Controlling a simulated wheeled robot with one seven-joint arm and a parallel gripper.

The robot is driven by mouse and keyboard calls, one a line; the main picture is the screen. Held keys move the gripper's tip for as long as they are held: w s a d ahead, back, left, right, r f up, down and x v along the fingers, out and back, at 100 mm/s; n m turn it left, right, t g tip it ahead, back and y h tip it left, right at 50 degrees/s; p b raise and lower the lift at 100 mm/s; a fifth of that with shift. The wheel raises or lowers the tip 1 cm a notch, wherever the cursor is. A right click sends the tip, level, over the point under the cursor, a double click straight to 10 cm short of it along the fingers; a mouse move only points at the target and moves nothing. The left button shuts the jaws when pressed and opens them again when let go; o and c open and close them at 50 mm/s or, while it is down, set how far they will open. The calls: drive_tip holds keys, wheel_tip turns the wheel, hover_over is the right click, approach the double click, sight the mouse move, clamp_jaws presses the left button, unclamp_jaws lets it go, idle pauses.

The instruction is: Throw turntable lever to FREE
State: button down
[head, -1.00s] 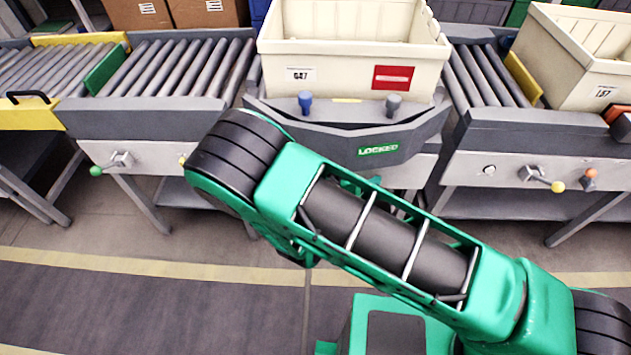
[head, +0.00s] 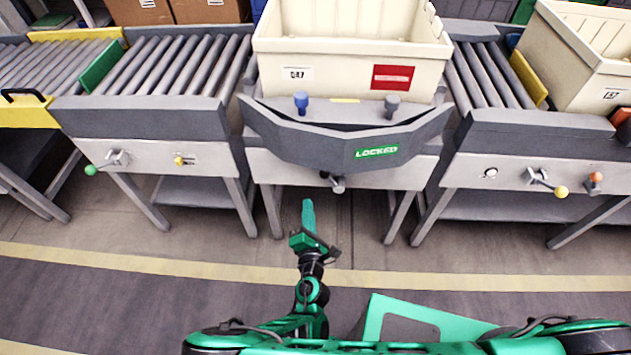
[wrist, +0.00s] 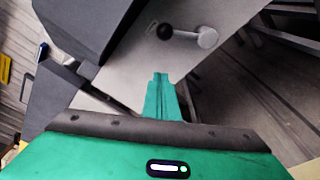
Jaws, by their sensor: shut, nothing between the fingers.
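The turntable (head: 300,140) stands in the middle of the head view, with a green LOCKED sign (head: 377,152) on its dark front. Its lever (head: 335,183) is on the pale panel below, partly under the front's edge. In the wrist view the lever (wrist: 188,35) has a black knob at the left and a grey hub at the right. My gripper (head: 308,204) is below and slightly left of the lever, pointing toward the panel. In the wrist view my gripper's fingers (wrist: 160,78) are together and empty, apart from the lever, which is above them.
A cream tote (head: 340,80) sits on the turntable, behind a blue peg (head: 301,103) and a grey peg (head: 391,106). Side conveyors carry a green-knobbed lever (head: 108,162) and a yellow-knobbed lever (head: 546,182). Table legs (head: 240,207) flank open floor.

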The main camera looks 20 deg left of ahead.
sight(332, 179)
drive_tip(key=shift+a, duration=0.1)
drive_tip(key=x, duration=1)
drive_tip(key=shift+r, duration=0.1)
drive_tip(key=shift+d+r, duration=0.55)
drive_tip(key=shift+d, duration=0.35)
drive_tip(key=shift+d+r, duration=0.55)
drive_tip(key=shift+d, duration=0.25)
